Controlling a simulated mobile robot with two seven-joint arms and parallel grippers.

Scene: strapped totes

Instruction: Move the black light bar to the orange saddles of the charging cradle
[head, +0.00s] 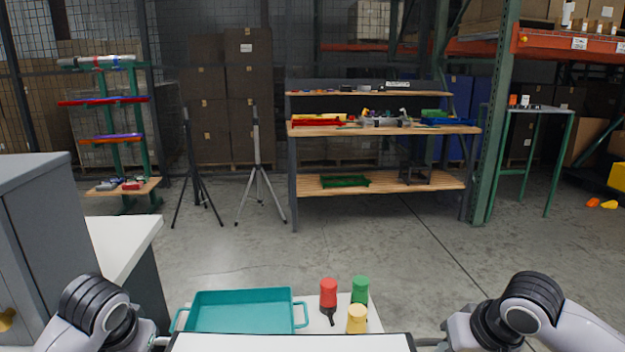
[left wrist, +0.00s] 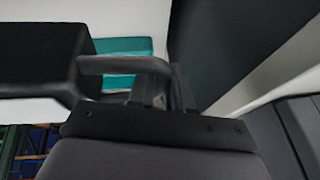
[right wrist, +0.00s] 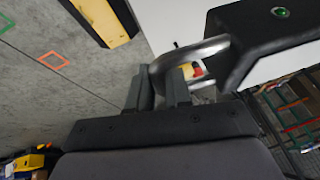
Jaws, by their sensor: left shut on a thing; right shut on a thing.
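The black light bar (head: 292,336) spans the bottom edge of the head view between my two grippers. There it shows a dark edge and a pale face, cut off by the frame. My left gripper (left wrist: 160,88) is shut on the grey handle at one end of the bar; the black bar body (left wrist: 40,55) shows at left in the left wrist view. My right gripper (right wrist: 165,88) is shut on the silver handle at the other end. A green light shows on the black bar body (right wrist: 265,35) there. I cannot make out the charging cradle or its orange saddles.
A teal tray (head: 297,293) and red (head: 328,292), green (head: 361,288) and yellow (head: 357,318) bottle-like items stand just beyond the bar. A grey cabinet (head: 35,230) is left. A workbench (head: 385,184), tripods (head: 257,165) and a green rack (head: 113,150) stand across open floor.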

